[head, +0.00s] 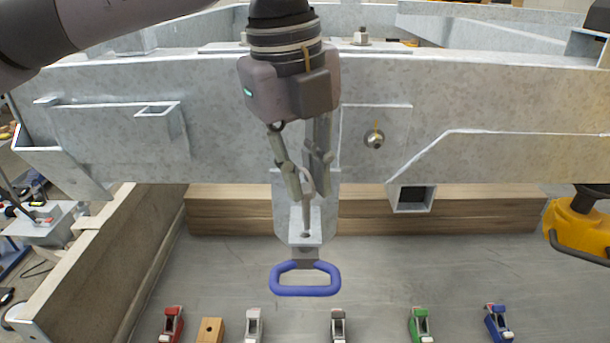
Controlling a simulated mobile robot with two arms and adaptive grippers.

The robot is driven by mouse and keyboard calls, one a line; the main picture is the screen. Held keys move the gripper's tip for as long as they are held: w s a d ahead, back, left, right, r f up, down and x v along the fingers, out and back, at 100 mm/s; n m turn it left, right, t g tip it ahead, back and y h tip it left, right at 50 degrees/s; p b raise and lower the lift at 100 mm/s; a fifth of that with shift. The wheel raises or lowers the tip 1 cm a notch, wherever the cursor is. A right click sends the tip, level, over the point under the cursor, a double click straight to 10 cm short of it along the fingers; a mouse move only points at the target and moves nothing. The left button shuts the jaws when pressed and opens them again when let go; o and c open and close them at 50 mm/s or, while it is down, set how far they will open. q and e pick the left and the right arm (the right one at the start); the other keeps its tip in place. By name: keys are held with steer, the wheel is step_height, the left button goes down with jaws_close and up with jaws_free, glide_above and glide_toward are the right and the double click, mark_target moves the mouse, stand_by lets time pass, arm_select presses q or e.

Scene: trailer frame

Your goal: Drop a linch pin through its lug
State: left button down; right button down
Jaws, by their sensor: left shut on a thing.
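My left gripper (309,193) comes down from above, in front of the galvanized frame, and is shut on a small grey metal linch pin (307,213). The pin hangs roughly upright, with part of it hidden between the fingers. Its lower end is directly over the grey lug (314,240), which juts out below the frame beam. A dark hole shows in the lug near the pin's tip. I cannot tell whether the tip is inside the hole or just above it. A blue loop handle (305,291) on a grey plate sits just below the lug. My right gripper is not in view.
The galvanized beam (240,140) spans the view behind the gripper. A wooden beam (450,215) lies behind the lug. Several small coloured clamps, including a red one (172,323) and a green one (420,324), stand in front. A yellow object (582,228) is at right.

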arm_select(q)
steer(key=shift+a+f, duration=0.1)
steer(key=shift+f, duration=0.45)
steer(key=shift+f+b, duration=0.1)
steer(key=shift+b, duration=0.35)
steer(key=shift+w+r, duration=0.1)
steer(key=shift+r, duration=0.1)
steer(key=shift+f+b, duration=0.1)
steer(key=shift+b, duration=0.2)
steer(key=shift+w+a+r, duration=0.1)
steer(key=shift+r, duration=0.1)
stand_by(0.7)
steer(key=shift+f, duration=0.15)
steer(key=shift+b, duration=0.35)
